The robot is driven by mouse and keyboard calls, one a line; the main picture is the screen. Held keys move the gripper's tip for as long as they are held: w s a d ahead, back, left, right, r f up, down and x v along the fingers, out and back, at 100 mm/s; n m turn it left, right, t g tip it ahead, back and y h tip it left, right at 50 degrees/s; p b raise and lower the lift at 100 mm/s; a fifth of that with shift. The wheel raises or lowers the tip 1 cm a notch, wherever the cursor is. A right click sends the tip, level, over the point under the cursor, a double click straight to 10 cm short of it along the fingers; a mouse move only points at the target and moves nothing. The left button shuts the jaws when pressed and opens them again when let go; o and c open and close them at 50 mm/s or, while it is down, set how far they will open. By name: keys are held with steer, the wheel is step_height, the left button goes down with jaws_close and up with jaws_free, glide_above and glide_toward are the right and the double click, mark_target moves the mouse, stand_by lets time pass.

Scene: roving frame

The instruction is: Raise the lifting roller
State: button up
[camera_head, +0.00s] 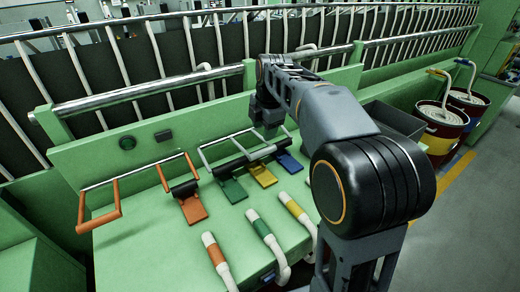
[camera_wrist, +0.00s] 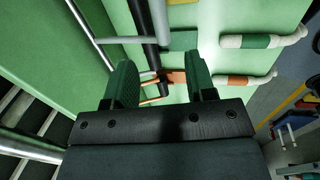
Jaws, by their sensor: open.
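In the head view, a short black roller (camera_head: 184,188) lies on the green deck with an orange flap (camera_head: 193,209) and an orange-ended lever frame (camera_head: 98,205) beside it. A longer dark roller (camera_head: 243,162) lies to its right, by a silver bar frame with green, yellow and blue flaps. I cannot tell which one is the lifting roller. My gripper (camera_head: 268,114) is above the deck, behind the longer roller. In the wrist view my gripper (camera_wrist: 162,82) has its two fingers apart with nothing held. The orange flap (camera_wrist: 174,76) shows beyond the gap, partly hidden, below a dark roller (camera_wrist: 154,22).
Colour-banded white rovings (camera_head: 215,253) lie at the deck's front. A silver rail (camera_head: 150,90) runs behind the deck. A dark open box (camera_head: 394,119) and red cans (camera_head: 440,127) stand at right. Grey floor (camera_head: 470,225) is clear at lower right.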

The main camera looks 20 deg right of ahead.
mark_target(260, 152)
steer(key=f, duration=0.3)
steer(key=w+f, duration=0.1)
steer(key=f, duration=0.6)
steer(key=shift+w+a+f+p, duration=0.1)
steer(key=shift+w+a+p, duration=0.2)
steer(key=shift+w, duration=0.1)
jaws_close()
